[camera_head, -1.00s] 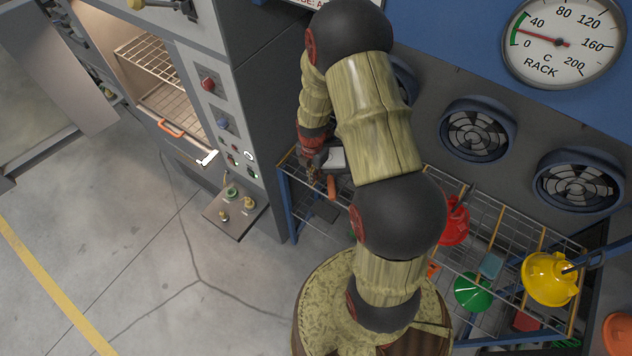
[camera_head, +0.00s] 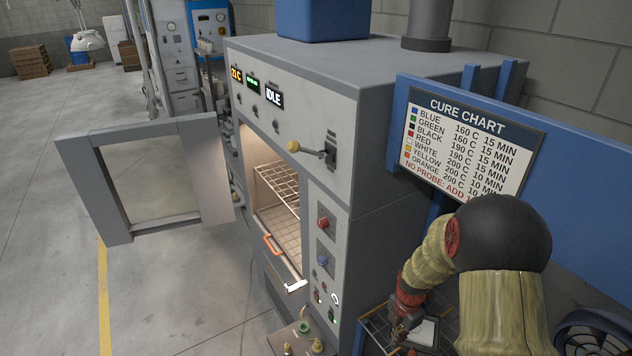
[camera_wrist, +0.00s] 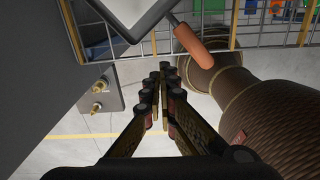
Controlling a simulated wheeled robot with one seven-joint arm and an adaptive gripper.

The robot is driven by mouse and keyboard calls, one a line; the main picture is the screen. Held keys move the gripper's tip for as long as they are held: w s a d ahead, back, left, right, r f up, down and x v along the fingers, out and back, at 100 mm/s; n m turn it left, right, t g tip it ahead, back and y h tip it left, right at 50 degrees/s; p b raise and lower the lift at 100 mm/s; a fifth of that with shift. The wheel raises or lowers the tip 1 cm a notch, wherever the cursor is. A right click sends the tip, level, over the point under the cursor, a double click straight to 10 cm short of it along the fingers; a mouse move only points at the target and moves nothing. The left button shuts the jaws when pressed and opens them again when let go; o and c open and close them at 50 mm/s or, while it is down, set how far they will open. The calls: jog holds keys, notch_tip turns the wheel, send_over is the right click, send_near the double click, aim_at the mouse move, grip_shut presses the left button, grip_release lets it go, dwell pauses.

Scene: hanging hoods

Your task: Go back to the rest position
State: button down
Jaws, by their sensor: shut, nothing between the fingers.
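My gripper (camera_head: 400,326) hangs fingers-down at the lower right of the head view, in front of the oven's right side and over the wire rack. In the wrist view my gripper (camera_wrist: 160,88) has its fingers drawn together and nothing shows between them. A pale flat plate with a dark frame (camera_wrist: 135,12) and an orange-brown handle (camera_wrist: 192,42) lie just beyond the fingertips, apart from them as far as I can tell. My arm is bent, with its elbow high at the right of the head view.
The oven (camera_head: 300,90) stands open, its door (camera_head: 80,175) swung left and wire shelves (camera_head: 275,190) lit inside. A cure chart (camera_head: 465,145) hangs on the blue panel behind my arm. The wire rack (camera_wrist: 250,42) lies close to my gripper. Floor at left is clear.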

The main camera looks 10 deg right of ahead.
jog(key=s+a+r+m+t+b, duration=0.5)
jog(key=s+a+r+m+b, duration=1.1)
jog(key=m, duration=0.5)
notch_tip(320, 180, up, 2)
jog(key=shift+s+r+t+b, duration=0.1)
jog(key=shift+s+t+b, duration=0.2)
jog(key=shift+b, duration=0.4)
